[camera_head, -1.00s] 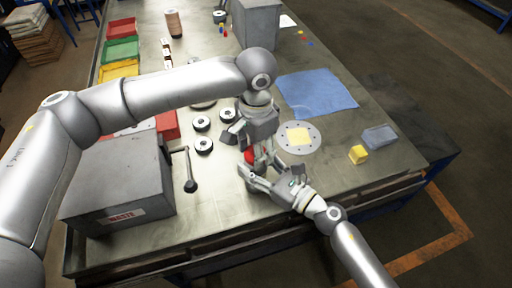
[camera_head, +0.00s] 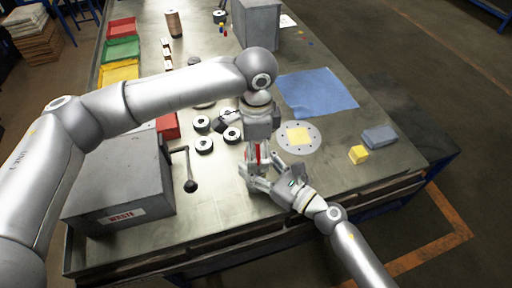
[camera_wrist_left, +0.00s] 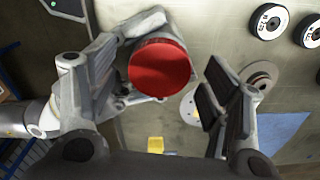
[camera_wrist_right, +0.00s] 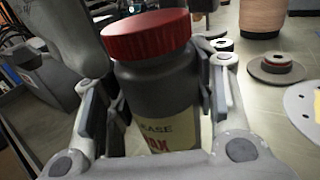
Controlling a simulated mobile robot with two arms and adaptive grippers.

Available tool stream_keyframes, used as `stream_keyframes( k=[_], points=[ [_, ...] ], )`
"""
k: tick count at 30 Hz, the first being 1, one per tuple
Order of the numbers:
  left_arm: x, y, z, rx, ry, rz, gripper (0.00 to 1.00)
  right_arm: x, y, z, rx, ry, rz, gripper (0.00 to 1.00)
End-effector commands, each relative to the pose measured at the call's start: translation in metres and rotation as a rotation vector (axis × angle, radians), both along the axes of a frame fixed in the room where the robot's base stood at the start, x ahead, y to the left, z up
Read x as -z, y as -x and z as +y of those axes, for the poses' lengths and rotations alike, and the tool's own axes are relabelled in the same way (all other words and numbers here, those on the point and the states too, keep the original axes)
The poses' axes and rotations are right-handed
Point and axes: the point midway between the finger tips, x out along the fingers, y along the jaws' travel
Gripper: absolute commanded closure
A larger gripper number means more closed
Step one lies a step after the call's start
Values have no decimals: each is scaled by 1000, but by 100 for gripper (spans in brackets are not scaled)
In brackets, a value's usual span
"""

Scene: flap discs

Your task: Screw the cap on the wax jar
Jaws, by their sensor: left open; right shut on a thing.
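The wax jar (camera_wrist_right: 155,90) is a dark grey cylinder with a cream label, upright in the right wrist view. My right gripper (camera_head: 257,172) is shut on the jar's body, below the cap. My left gripper (camera_head: 259,150) points down from above and is open. In the left wrist view its fingers stand on either side of the cap (camera_wrist_left: 160,69), apart from it. In the head view the fingers mostly hide jar and cap.
Several black-and-white discs (camera_head: 204,145) lie left of the jar. A grey waste box (camera_head: 118,185) with a lever stands further left. A round plate (camera_head: 312,138) with a yellow square, a blue cloth (camera_head: 316,92), a yellow block (camera_head: 358,154) and a grey block (camera_head: 379,137) lie right.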

Motion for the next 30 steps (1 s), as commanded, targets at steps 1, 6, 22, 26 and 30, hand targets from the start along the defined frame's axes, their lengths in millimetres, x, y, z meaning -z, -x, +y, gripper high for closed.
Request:
stream_keyframes(
  k=[1,6,22,26,30],
  points=[
    [-2,0,0,0,0,-1,28,0,0,0,0,-1,-1,100],
    [-20,-1,-1,0,2,-3,28,0,0,0,0,-1,-1,100],
    [-114,-1,0,-1,1,-1,28,0,0,0,0,-1,-1,100],
    [-119,0,0,0,0,1,28,0,0,0,0,-1,-1,100],
    [-120,0,0,0,-1,1,28,0,0,0,0,-1,-1,100]
  ],
)
